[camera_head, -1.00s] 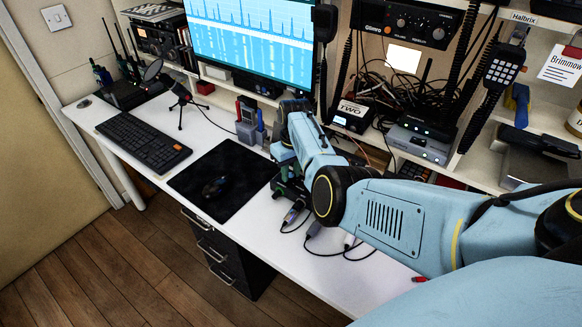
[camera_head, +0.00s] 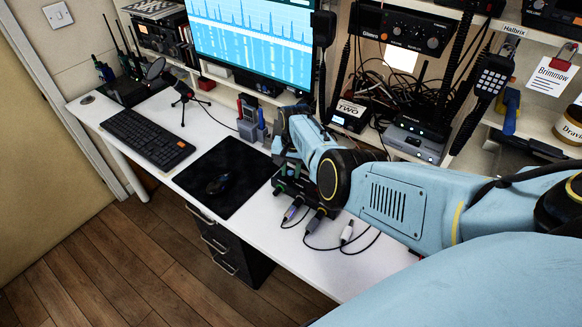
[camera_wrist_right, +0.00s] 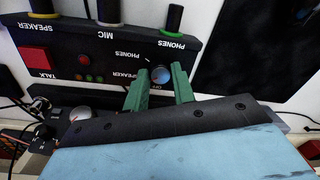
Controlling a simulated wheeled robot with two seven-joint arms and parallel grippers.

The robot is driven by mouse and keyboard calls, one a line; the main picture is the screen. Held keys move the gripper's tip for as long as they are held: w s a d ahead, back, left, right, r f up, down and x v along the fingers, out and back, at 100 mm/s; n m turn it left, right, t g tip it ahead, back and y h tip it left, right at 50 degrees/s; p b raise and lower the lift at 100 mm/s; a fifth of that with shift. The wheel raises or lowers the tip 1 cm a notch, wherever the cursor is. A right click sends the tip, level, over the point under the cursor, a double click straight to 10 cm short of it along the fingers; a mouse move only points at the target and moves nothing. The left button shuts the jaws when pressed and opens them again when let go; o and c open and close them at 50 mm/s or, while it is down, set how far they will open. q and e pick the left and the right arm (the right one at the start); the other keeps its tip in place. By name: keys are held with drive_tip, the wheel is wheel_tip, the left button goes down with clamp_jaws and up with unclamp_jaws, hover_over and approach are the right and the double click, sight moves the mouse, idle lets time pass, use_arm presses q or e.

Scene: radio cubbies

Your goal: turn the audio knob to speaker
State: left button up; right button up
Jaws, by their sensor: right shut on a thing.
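The audio knob (camera_wrist_right: 161,75) is a small round blue-grey knob on a black control box (camera_wrist_right: 205,28), seen upside down in the right wrist view. The words PHONES and SPEAKER are printed to its left. Which mark the knob points at is too small to tell. My right gripper (camera_wrist_right: 160,84) has its two green fingers on either side of the knob, shut on it. In the head view the box (camera_head: 318,198) shows partly behind my right arm, with cables plugged into its front, and the knob is hidden. My left gripper is not in view.
The box has a red TALK button (camera_wrist_right: 34,59) and several plugs along its edge. A black mouse mat (camera_head: 224,178) with a mouse lies beside it. A keyboard (camera_head: 147,138) is farther left. Radios and cables fill the shelf behind; the desk front is mostly clear.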

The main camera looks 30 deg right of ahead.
sight(293, 173)
drive_tip(key=shift+m, duration=0.4)
drive_tip(key=o, duration=1)
drive_tip(key=r+p, duration=0.1)
drive_tip(key=r, duration=0.3)
drive_tip(key=r+p, duration=0.2)
drive_tip(key=r, duration=0.3)
drive_tip(key=r+p, duration=0.2)
drive_tip(key=r, duration=0.2)
drive_tip(key=shift+s+d+r, duration=0.2)
drive_tip(key=shift+s+d, duration=0.1)
